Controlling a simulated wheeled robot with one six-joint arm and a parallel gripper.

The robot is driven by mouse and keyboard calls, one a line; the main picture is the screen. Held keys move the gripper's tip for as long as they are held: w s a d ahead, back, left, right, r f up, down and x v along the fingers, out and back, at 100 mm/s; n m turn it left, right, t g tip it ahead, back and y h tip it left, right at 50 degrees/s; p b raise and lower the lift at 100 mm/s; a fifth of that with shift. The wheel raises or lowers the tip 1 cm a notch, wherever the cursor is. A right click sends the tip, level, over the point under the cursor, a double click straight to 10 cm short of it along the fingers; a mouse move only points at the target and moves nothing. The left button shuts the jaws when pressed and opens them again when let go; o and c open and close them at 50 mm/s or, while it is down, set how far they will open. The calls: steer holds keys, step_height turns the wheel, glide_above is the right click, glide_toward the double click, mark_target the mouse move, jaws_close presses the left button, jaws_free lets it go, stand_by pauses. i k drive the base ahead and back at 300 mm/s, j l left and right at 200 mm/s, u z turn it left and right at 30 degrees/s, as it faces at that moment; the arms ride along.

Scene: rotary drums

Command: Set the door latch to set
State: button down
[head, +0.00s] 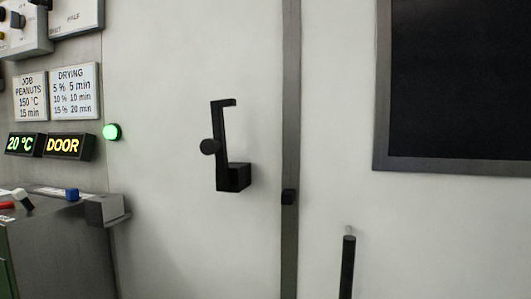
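A black latch-like fitting (222,145) is mounted on the pale wall panel, left of a grey vertical strip. The bar stands nearly upright. I cannot tell which part is the door latch or read any set mark. My gripper is not in view.
A black upright bar (347,265) stands at the lower right, below a dark framed window (460,80). At left are a lit green lamp (112,132), a display reading DOOR (67,146), a 20 °C display (25,144) and a grey block (104,208) on a ledge.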

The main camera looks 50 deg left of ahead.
mark_target(217, 145)
steer(key=u, duration=2.2)
steer(key=i+j, duration=0.2)
steer(key=j, duration=0.2)
steer(key=i+j+u, duration=0.1)
steer(key=i+j, duration=0.15)
steer(key=j, duration=0.15)
